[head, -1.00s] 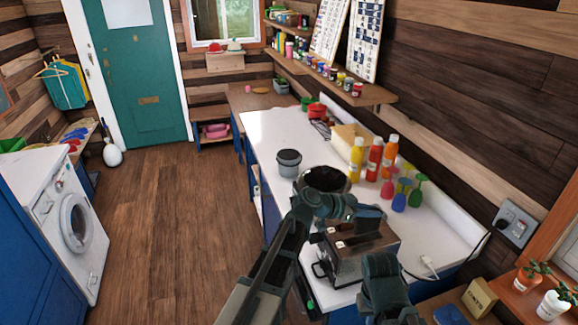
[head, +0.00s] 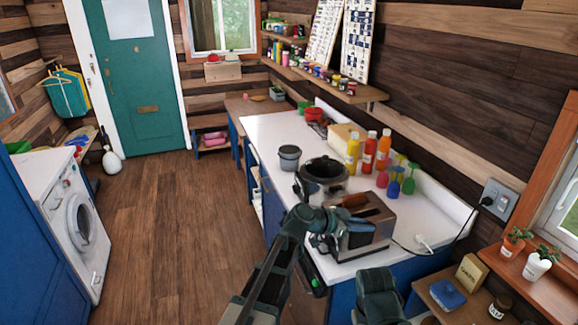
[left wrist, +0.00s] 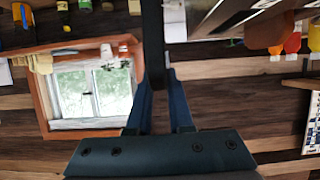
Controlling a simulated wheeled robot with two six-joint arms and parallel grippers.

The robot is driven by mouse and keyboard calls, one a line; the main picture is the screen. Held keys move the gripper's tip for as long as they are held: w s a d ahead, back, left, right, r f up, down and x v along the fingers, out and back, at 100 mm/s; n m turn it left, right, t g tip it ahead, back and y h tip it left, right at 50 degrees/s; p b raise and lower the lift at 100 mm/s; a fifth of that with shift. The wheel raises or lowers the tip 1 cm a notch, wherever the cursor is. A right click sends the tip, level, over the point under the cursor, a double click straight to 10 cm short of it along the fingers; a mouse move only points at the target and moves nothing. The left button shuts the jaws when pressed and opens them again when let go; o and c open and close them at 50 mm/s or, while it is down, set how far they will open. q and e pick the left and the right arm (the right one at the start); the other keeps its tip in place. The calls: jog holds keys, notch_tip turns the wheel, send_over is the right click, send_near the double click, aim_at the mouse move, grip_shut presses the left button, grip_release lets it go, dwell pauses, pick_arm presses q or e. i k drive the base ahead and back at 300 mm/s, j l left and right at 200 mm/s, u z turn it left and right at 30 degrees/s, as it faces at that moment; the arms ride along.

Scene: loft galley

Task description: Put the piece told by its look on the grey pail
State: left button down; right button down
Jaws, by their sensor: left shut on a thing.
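The grey pail (head: 289,158) stands upright on the white counter, near its left edge. My left gripper (head: 343,226) is beside the steel toaster (head: 366,238), nearer to me than the pail and to its right. In the left wrist view it is shut on a dark piece (left wrist: 153,38), which shows as a narrow dark strip between the fingers. The piece's full shape cannot be told, and I cannot make it out clearly in the head view. A dark open pot (head: 322,170) stands between the gripper and the pail.
Yellow and red bottles (head: 370,150) and several coloured spray bottles (head: 394,182) stand at the counter's right. The toaster's cord runs to a wall socket (head: 497,198). The white counter (head: 275,128) is clear behind the pail. Potted plants stand on the right sill.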

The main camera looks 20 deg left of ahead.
aim_at(289, 159)
jog(key=u, duration=1.25)
jog(key=i, duration=2.7)
jog(key=i+z, duration=0.2)
jog(key=z, duration=0.95)
